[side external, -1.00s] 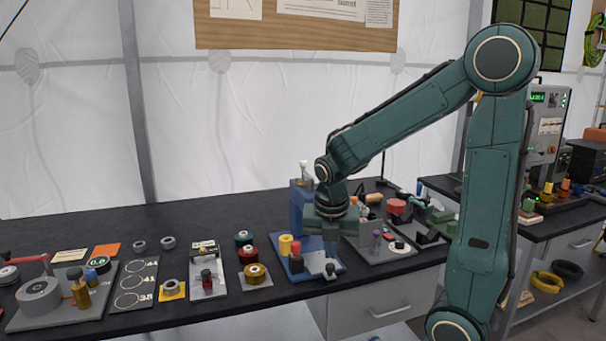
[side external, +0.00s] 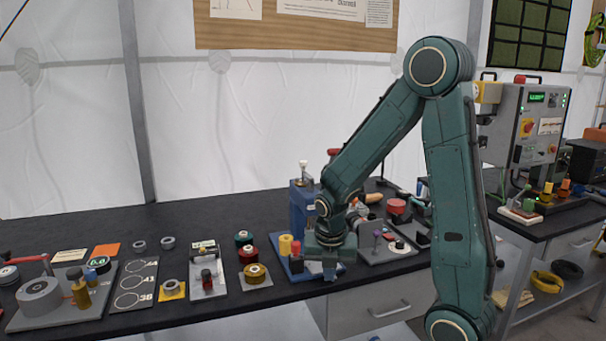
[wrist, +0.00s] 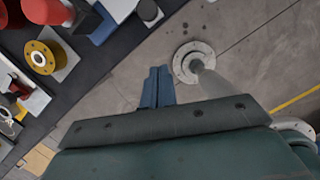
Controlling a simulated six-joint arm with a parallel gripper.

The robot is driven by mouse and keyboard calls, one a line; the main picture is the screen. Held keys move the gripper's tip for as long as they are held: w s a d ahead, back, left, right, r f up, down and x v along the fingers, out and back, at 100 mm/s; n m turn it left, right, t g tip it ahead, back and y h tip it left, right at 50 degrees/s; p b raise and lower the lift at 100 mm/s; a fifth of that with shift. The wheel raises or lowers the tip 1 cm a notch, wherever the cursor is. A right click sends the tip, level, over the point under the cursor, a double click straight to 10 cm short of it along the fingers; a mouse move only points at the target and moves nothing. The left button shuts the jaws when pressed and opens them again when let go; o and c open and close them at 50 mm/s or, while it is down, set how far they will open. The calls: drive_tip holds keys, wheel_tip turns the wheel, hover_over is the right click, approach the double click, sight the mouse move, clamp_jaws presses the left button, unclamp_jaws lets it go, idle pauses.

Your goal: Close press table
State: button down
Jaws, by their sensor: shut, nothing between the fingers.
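The blue press (side external: 300,200) stands on the bench, with its upright behind my gripper.
A yellow spool (wrist: 40,57) on a grey plate lies left of the press. A grey fixture plate (side external: 395,254) with a purple-topped peg stands close on the right. A drawer (side external: 375,303) is under the bench front.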

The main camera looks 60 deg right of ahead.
drive_tip(key=shift+w+d+f, duration=0.25)
drive_tip(key=shift+d+f, duration=0.1)
drive_tip(key=shift+d, duration=0.35)
drive_tip(key=shift+w+d+f, duration=0.25)
drive_tip(key=shift+d+f, duration=0.15)
drive_tip(key=shift+d, duration=0.35)
drive_tip(key=shift+w+d+f, duration=0.25)
drive_tip(key=shift+d+f, duration=0.1)
drive_tip(key=shift+d, duration=0.35)
drive_tip(key=shift+w+d, duration=1.6)
drive_tip(key=shift+w, duration=0.05)
drive_tip(key=shift+a, duration=0.1)
